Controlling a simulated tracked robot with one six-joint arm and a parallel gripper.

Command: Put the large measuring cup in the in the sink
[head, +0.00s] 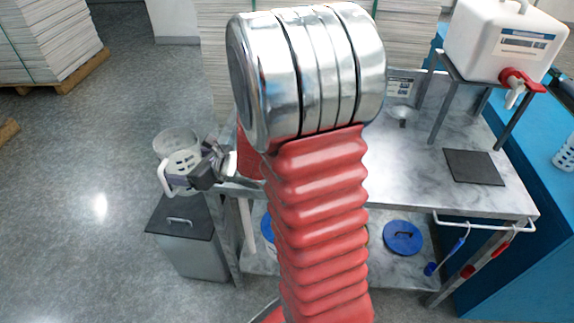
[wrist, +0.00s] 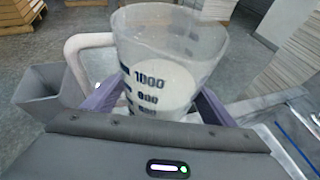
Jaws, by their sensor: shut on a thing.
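The large measuring cup (head: 176,142) is clear plastic with a white handle and dark volume marks. In the head view it is held in the air at the left end of the bench. My gripper (head: 203,170) is shut on it. In the wrist view the cup (wrist: 168,58) stands roughly upright between purple fingers, with its handle to the left and the mark 1000 facing me. White shows low inside or behind its wall; I cannot tell which. I cannot make out a sink; my arm hides part of the bench.
A white canister (head: 503,40) with a red tap stands on a raised stand. A grey lidded bin (head: 188,243) stands below the cup.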

